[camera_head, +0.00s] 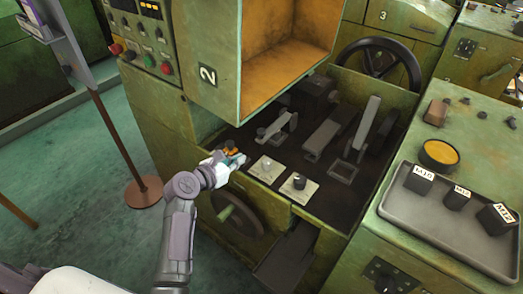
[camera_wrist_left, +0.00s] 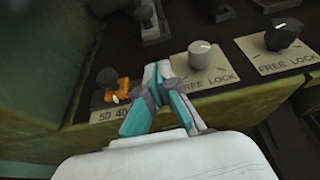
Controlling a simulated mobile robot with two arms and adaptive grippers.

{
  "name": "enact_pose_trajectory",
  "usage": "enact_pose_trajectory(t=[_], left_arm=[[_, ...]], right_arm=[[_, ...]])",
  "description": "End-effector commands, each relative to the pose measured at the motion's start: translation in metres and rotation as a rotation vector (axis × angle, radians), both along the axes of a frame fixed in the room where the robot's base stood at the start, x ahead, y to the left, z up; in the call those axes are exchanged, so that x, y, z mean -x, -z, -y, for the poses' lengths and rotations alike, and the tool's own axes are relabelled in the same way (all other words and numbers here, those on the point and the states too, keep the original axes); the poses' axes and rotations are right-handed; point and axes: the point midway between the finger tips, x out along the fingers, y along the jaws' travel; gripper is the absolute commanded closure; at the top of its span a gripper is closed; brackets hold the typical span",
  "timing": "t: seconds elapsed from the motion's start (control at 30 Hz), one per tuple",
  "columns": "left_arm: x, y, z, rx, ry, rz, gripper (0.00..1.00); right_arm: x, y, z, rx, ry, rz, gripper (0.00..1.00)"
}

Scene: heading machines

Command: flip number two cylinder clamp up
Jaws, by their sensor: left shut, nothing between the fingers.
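The machine marked 2 (camera_head: 208,74) has an open dark bed with several metal clamp-like parts. A grey bracket with a lever (camera_head: 278,128) stands at the left of the bed. A long flat lever (camera_head: 324,134) and a taller upright lever (camera_head: 366,124) stand farther right. I cannot tell which one is the cylinder clamp. My left gripper (camera_head: 236,160) is at the bed's left front edge, shut and empty. In the left wrist view its teal fingertips (camera_wrist_left: 158,74) are together, between an orange knob (camera_wrist_left: 118,90) and a pale FREE/LOCK knob (camera_wrist_left: 200,52). My right gripper is out of view.
A second FREE/LOCK plate with a black knob (camera_head: 299,182) lies right of the first. A handwheel (camera_head: 238,214) is below my left gripper. A black wheel (camera_head: 378,62) stands behind the bed. A grey tray (camera_head: 440,232) with black blocks is at right.

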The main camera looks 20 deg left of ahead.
Motion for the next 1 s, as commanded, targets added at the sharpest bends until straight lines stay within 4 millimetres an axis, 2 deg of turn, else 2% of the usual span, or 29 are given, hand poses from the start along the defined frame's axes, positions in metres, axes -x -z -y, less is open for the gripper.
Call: enact_pose_trajectory(t=[0.37, 0.8, 1.0], left_arm=[[-0.007, 0.002, 0.003, -0.003, 0.002, 0.002, 1.00], [-0.072, 0.027, 0.026, -0.006, 0.003, 0.001, 1.00], [-0.087, 0.032, 0.031, -0.006, 0.001, 0.001, 1.00]], right_arm=[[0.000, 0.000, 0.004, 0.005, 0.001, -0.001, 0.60], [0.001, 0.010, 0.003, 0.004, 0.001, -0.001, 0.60], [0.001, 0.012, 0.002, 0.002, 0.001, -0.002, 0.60]])
